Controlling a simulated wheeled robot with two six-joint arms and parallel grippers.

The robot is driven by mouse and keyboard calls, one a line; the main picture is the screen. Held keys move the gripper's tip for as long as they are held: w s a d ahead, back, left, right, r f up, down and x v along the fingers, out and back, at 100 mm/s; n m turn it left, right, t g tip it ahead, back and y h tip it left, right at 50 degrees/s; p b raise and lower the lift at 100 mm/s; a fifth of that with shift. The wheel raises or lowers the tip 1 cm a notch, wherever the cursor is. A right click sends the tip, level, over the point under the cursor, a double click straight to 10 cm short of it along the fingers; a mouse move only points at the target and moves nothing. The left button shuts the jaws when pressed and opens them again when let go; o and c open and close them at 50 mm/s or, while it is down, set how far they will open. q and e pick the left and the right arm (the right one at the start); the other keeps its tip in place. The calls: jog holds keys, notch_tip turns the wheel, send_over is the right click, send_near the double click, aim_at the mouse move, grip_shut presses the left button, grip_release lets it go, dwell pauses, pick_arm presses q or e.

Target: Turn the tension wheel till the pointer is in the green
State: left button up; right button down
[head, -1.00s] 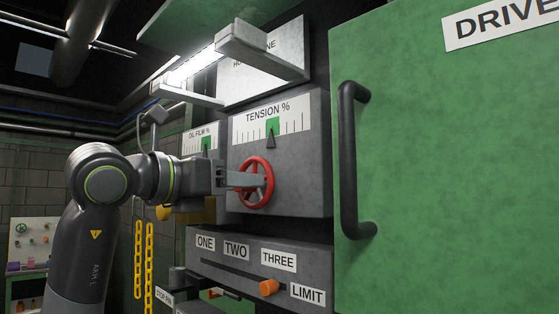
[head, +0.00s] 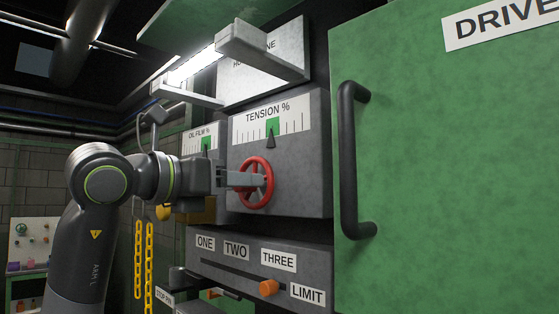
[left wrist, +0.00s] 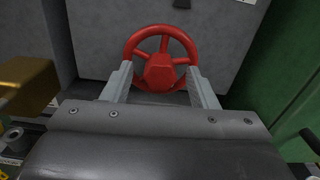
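The red tension wheel (head: 268,183) sits on the front of the grey TENSION % box (head: 300,185). Above it, the dark pointer (head: 271,142) stands below the green patch (head: 272,125) on the white scale and lines up with it. My left gripper (head: 250,180) is at the wheel, its fingers reaching to it. In the left wrist view, the wheel's hub (left wrist: 160,71) lies between the two parted fingers (left wrist: 160,88), with gaps beside it. The fingertips overlap the lower rim; whether they touch it is unclear. My right gripper is not in view.
A green door (head: 450,150) with a black handle (head: 350,160) stands to the right. Below is a slotted panel with ONE, TWO, THREE and LIMIT labels and an orange knob (head: 269,288). A lit lamp bracket (head: 262,55) juts out above. The OIL FILM % gauge (head: 200,138) is at left.

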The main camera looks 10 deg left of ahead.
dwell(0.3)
pick_arm(q)
jog(key=b+v, duration=0.2)
jog(key=v, duration=0.3)
dwell(0.4)
jog(key=b+v, duration=0.6)
jog(key=v, duration=1.1)
jog(key=shift+s+a+b, duration=0.15)
jog(key=shift+b, duration=0.25)
jog(key=shift+f, duration=0.1)
